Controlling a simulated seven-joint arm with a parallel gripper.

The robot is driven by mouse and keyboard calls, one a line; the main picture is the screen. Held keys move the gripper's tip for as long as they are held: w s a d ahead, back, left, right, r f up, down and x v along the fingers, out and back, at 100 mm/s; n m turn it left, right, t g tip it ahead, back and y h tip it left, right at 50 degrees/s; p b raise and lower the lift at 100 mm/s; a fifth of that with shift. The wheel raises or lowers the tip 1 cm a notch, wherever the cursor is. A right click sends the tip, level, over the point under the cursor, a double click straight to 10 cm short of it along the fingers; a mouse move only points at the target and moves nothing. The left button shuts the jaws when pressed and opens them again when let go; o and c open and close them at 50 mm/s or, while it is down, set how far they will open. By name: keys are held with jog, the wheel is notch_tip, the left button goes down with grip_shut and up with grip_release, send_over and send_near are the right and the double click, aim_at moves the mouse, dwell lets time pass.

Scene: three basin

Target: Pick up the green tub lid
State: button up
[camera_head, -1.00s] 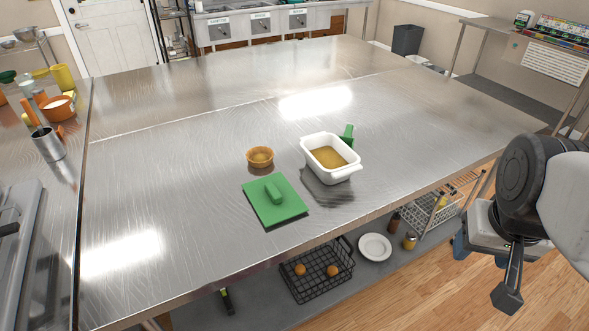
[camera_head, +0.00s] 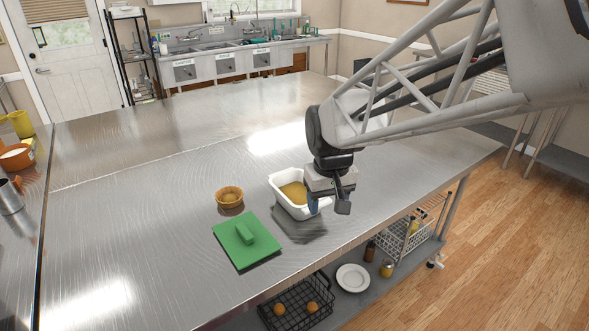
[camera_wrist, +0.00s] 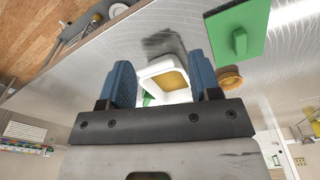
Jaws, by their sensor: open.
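The green tub lid (camera_head: 238,248) is a flat green square with a raised block handle. It lies on the steel table, left of and nearer than the white tub (camera_head: 291,211). It also shows at the upper right of the wrist view (camera_wrist: 256,22). My gripper (camera_head: 328,201) hangs at the right side of the white tub, apart from the lid. In the wrist view my gripper (camera_wrist: 160,66) has its blue fingers spread, with the tub seen between them and the lid off to the right. Nothing is held.
The tub holds something yellow-brown. A small orange-brown bowl (camera_head: 229,198) stands left of the tub, behind the lid. A green piece (camera_wrist: 149,101) shows beside the tub in the wrist view. The table left of the lid is clear. A wire basket (camera_head: 297,304) sits on the shelf below.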

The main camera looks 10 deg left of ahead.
jog(key=w+a+f+n, duration=0.25)
jog(key=a+f, duration=0.25)
jog(key=a, duration=0.7)
jog(key=n+g, duration=0.1)
send_over(245, 231)
notch_tip(245, 231, down, 4)
jog(key=shift+f, duration=0.2)
jog(key=shift+d, duration=0.1)
jog(key=shift+f, duration=1.3)
jog(key=shift+f, duration=2.6)
